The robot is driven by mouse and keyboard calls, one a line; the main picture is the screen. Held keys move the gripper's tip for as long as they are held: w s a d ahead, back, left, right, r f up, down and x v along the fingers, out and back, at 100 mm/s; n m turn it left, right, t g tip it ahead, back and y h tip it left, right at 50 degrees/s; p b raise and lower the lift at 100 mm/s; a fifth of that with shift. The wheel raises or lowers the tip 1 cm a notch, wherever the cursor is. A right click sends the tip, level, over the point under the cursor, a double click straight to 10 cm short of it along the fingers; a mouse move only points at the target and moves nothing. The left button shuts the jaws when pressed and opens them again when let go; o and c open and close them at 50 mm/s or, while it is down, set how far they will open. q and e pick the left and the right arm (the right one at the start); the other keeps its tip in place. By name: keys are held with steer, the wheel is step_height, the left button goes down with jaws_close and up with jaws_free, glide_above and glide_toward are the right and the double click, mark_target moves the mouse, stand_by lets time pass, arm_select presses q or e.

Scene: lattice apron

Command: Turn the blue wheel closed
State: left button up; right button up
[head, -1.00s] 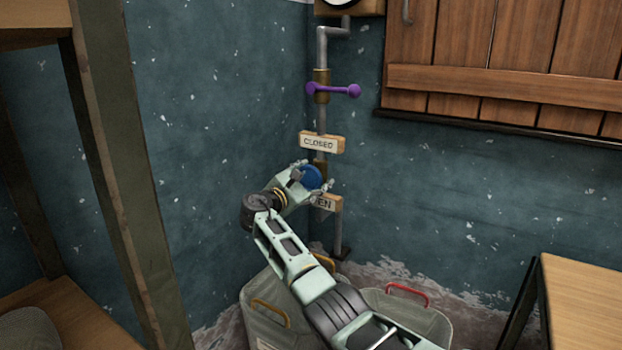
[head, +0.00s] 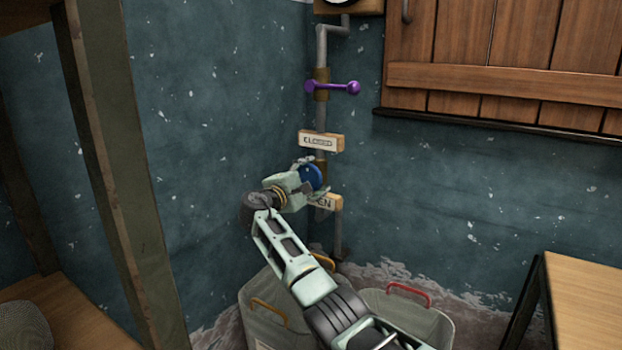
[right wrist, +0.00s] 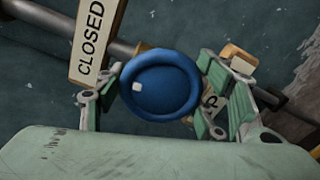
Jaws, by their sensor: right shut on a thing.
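The blue wheel (head: 311,178) sits on the vertical pipe in the corner, between a CLOSED sign (head: 321,141) above and an OPEN sign (head: 328,204) below, which my gripper partly covers. In the right wrist view the wheel (right wrist: 160,85) is a round blue disc with a raised rim and a small white mark left of its middle. My right gripper (head: 312,179) is shut on the wheel, with one finger on each side of its rim. The CLOSED sign also shows in the right wrist view (right wrist: 97,40). My left gripper is not in view.
A purple-handled valve (head: 334,88) is higher on the same pipe. Bins with yellow and red handles (head: 408,294) stand below my right arm. A wooden table (head: 590,300) is at the right, and a shelf post (head: 125,180) at the left. Wooden shutters (head: 500,50) hang at the upper right.

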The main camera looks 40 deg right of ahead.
steer(key=shift+r, duration=0.1)
steer(key=o, duration=1.2)
steer(key=shift+c, duration=0.2)
steer(key=shift+a, duration=0.1)
steer(key=v, duration=1.2)
